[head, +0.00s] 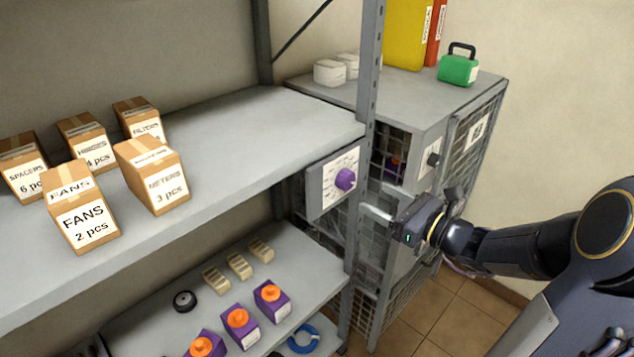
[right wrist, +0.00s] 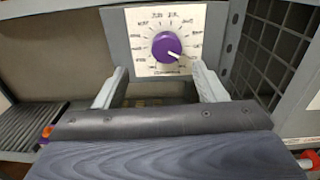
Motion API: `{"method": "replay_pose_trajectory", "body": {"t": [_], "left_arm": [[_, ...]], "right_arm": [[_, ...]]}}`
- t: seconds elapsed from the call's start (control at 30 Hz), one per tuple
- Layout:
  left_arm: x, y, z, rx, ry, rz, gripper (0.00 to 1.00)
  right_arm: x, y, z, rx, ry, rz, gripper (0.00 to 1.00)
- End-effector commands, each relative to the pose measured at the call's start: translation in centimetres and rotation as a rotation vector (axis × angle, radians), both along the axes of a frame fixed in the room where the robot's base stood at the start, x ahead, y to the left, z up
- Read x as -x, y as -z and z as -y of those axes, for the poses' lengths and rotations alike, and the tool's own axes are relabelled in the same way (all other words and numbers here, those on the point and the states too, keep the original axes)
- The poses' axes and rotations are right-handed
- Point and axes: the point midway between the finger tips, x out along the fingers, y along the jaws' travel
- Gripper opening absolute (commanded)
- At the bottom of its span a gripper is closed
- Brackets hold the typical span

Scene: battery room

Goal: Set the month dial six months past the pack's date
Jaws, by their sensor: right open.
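The month dial is a purple knob (head: 345,179) on a pale plate (head: 331,188) fixed to the end of the shelf. In the right wrist view the knob (right wrist: 166,46) shows a white pointer mark toward its lower right, with month labels around it too small to read. My right gripper (head: 370,212) is open and empty just right of and below the knob; in the right wrist view its two fingers (right wrist: 160,88) stand apart below the knob, not touching it. Purple packs with orange caps (head: 240,327) stand on the lower shelf; their label dates cannot be read. My left gripper is not seen.
Cardboard boxes (head: 82,220) stand on the upper shelf (head: 270,120). A shelf post (head: 366,110) and a mesh cabinet (head: 425,110) stand close to my right gripper. A green case (head: 458,68) is on the cabinet. A black ring (head: 184,301) lies on the lower shelf.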

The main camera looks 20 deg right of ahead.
Motion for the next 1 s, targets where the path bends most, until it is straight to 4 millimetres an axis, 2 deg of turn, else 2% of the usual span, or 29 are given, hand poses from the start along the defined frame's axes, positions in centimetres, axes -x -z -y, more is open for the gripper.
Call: {"method": "replay_pose_trajectory", "body": {"t": [0.03, 0.13, 0.4, 0.6, 0.93, 1.0], "left_arm": [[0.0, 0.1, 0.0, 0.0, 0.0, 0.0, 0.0], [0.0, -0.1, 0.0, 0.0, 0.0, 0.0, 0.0], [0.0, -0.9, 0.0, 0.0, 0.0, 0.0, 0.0], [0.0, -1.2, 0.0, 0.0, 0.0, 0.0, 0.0], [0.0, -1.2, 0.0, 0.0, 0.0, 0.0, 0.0], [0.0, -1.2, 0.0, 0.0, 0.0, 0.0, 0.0]], "right_arm": [[-0.3, 0.2, 0.7, -0.022, 0.022, -0.002, 0.64], [-1.0, 0.2, 0.8, -0.039, 0.035, -0.001, 0.64], [-4.9, 0.1, -1.0, -0.035, 0.03, -0.001, 0.64], [-7.0, 0.1, -1.8, -0.034, 0.032, 0.0, 0.64], [-7.5, 0.2, -2.0, -0.033, 0.033, -0.001, 0.64], [-7.5, 0.2, -2.0, -0.033, 0.033, -0.001, 0.58]]}}
